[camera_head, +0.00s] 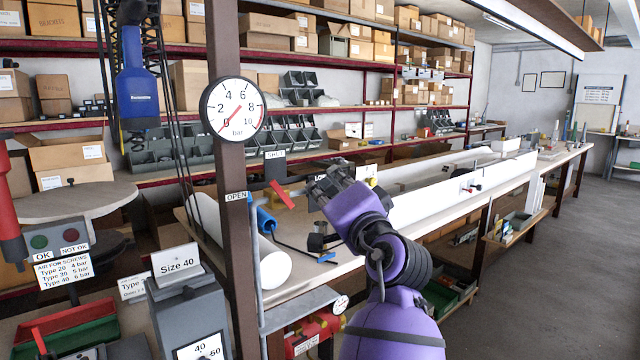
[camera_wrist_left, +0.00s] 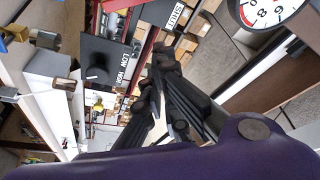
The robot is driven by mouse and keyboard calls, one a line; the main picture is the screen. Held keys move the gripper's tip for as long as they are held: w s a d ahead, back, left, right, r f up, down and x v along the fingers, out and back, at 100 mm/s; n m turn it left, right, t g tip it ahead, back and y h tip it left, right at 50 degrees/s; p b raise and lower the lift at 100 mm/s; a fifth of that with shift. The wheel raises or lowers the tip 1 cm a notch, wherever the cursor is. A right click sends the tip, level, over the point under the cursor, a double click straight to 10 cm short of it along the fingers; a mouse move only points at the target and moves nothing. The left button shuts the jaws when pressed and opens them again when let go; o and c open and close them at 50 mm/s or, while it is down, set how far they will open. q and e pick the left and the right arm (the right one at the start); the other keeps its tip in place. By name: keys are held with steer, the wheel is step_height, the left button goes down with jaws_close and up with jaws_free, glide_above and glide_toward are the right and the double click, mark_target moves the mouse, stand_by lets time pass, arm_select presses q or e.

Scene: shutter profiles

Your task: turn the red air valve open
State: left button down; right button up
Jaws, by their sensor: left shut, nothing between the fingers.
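The red air valve (camera_head: 282,194) shows in the head view as a short red lever beside a brass-coloured fitting, right of the brown post. The lever slants up to the left, between an OPEN label (camera_head: 236,196) on the post and a SHUT label (camera_head: 274,154) above. My left gripper (camera_head: 326,186) is just right of the valve, shut and empty, with a gap visible between them in the picture. Its dark fingers (camera_wrist_left: 155,95) fill the middle of the left wrist view, where I cannot clearly make out the valve. My right gripper is not in view.
A pressure gauge (camera_head: 234,109) hangs on the post (camera_head: 228,220), its needle near 0. A black box with a LOW/HIGH knob (camera_wrist_left: 97,73) is close to the fingers. The bench extends right.

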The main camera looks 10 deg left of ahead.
mark_target(278, 193)
arm_select(q)
steer(key=r+p+x, duration=0.1)
steer(key=p+x, duration=0.1)
steer(key=x, duration=0.7)
steer(key=s+f, duration=0.1)
steer(key=s+a+f, duration=0.1)
steer(key=s+f, duration=0.1)
steer(key=shift+s+a+f, duration=0.1)
steer(key=shift+a, duration=0.25)
